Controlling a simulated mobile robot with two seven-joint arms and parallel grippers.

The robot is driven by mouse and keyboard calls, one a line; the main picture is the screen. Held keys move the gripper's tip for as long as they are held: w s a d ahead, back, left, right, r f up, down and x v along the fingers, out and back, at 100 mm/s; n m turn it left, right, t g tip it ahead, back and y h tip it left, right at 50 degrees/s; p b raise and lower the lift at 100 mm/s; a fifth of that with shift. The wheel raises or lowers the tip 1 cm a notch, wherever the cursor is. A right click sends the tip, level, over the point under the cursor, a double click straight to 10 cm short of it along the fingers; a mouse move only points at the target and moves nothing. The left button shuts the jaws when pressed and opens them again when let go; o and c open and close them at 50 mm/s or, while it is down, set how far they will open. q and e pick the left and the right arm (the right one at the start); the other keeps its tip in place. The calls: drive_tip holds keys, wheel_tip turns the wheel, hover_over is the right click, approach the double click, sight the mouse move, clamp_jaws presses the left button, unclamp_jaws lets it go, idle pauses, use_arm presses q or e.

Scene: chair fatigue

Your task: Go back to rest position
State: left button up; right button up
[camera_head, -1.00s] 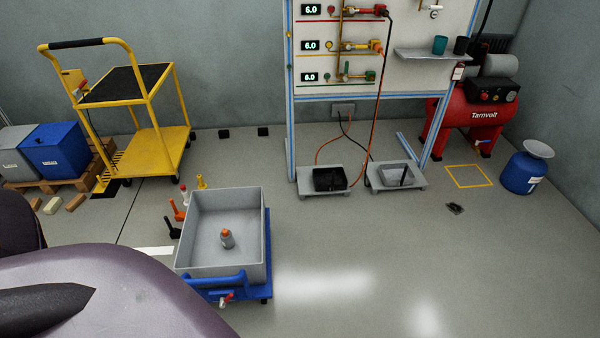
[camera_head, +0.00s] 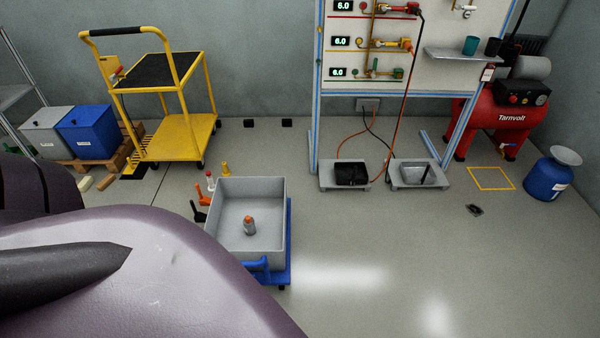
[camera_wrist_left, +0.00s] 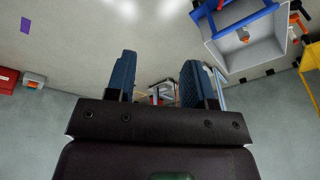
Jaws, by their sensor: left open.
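My left gripper (camera_wrist_left: 160,82) shows in the left wrist view with its two blue-grey fingers spread apart. Nothing is between the fingers; the floor and parts of the room show behind them. In the head view, a purple-grey arm link of mine fills the lower left, and no gripper shows there. My right gripper is in neither view.
A grey bin (camera_head: 262,195) on a blue cart (camera_head: 288,240) holds a small orange-topped object (camera_head: 249,226). A yellow trolley (camera_head: 180,135) stands behind it. A test panel (camera_head: 440,75), red compressor (camera_head: 497,125) and blue container (camera_head: 548,180) stand right. The right foreground floor is clear.

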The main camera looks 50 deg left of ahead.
use_arm(q)
drive_tip(key=w+r+t+p, duration=0.5)
drive_tip(key=w+t+p, duration=0.1)
drive_tip(key=w+t, duration=0.2)
drive_tip(key=shift+w+d+m+t+h+p, duration=0.2)
drive_tip(key=shift+w+m+t+h+p, duration=0.15)
drive_tip(key=shift+w, duration=0.35)
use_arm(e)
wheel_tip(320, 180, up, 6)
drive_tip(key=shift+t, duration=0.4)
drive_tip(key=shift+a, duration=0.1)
